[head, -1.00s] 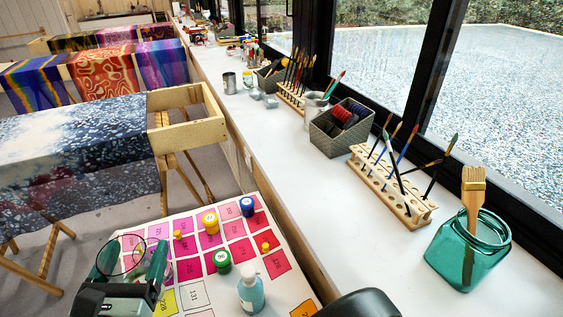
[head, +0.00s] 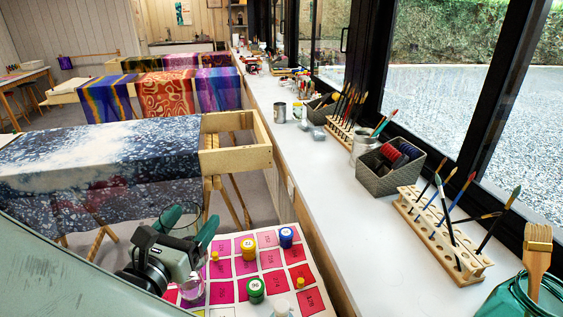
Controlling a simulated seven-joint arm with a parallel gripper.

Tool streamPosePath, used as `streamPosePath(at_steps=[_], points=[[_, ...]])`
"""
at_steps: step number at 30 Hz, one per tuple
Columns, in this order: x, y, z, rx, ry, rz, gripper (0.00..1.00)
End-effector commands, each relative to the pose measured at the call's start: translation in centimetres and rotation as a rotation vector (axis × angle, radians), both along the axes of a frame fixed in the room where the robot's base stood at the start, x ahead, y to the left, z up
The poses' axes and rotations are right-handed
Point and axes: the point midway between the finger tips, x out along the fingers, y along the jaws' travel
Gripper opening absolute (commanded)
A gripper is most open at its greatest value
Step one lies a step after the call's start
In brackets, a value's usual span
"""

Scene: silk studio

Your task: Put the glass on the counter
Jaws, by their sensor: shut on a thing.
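My gripper (head: 192,226) is at the lower left of the head view, over the left part of the colour-chart table. Its green fingers are shut on a clear glass (head: 180,213).
The chart table (head: 313,262) holds a yellow-labelled jar (head: 249,248), a blue jar (head: 286,237) and a green jar (head: 255,290). On the counter stand a brush rack (head: 440,236), a grey basket (head: 390,170) and a teal jar (head: 530,300). The counter's left strip is clear.

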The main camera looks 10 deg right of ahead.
Motion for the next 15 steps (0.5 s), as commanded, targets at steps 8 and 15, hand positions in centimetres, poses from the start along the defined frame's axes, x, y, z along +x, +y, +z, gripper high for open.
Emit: streamPosePath(at_steps=[8, 15], points=[[8.8, -5.9, -0.6, 0.0, -0.004, -0.146, 0.34], [16.6, -15.1, -0.5, 0.0, -0.004, -0.281, 0.34]])
